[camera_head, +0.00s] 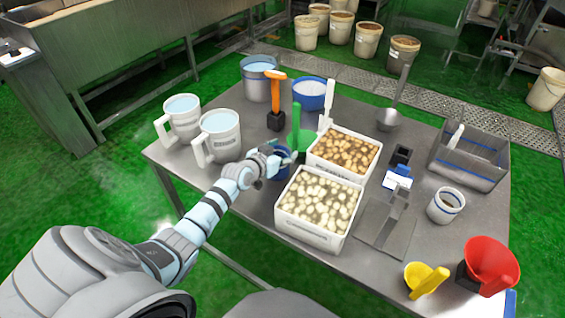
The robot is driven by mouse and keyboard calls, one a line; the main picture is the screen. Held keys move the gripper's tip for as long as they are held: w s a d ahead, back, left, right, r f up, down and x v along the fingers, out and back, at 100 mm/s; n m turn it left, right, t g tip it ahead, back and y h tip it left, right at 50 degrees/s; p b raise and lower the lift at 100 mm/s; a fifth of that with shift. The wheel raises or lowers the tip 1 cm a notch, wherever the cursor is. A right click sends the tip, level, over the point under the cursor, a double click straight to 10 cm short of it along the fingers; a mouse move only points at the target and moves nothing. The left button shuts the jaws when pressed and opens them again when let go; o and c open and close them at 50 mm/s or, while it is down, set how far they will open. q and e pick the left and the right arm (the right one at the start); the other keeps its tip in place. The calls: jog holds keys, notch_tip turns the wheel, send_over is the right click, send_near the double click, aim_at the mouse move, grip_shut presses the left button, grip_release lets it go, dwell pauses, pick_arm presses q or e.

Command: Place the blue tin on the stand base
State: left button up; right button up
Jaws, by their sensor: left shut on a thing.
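The blue tin (281,170) is on or just above the metal table, left of the white tubs. My left gripper (272,158) comes in from the left and is shut on the tin near its rim. The gripper covers part of the tin, and I cannot tell whether the tin's bottom touches the table. I cannot tell for sure which item is the stand base; a flat grey metal plate with an upright part (384,229) lies right of the front tub. My right gripper is not in view.
Two white tubs of pale lumps (318,226) (368,171) stand right of the tin. A green scoop (298,139), white jugs (220,149) and an orange-handled tool (275,92) stand close by. Red (488,262) and yellow (418,276) funnels are at the front right.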

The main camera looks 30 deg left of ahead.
pick_arm(q)
jog(key=shift+f+b, duration=0.4)
jog(key=shift+f, duration=0.9)
jog(key=shift+f, duration=0.1)
jog(key=shift+f, duration=0.15)
jog(key=o, duration=1.3)
jog(key=shift+o, duration=0.2)
jog(key=shift+r, duration=0.2)
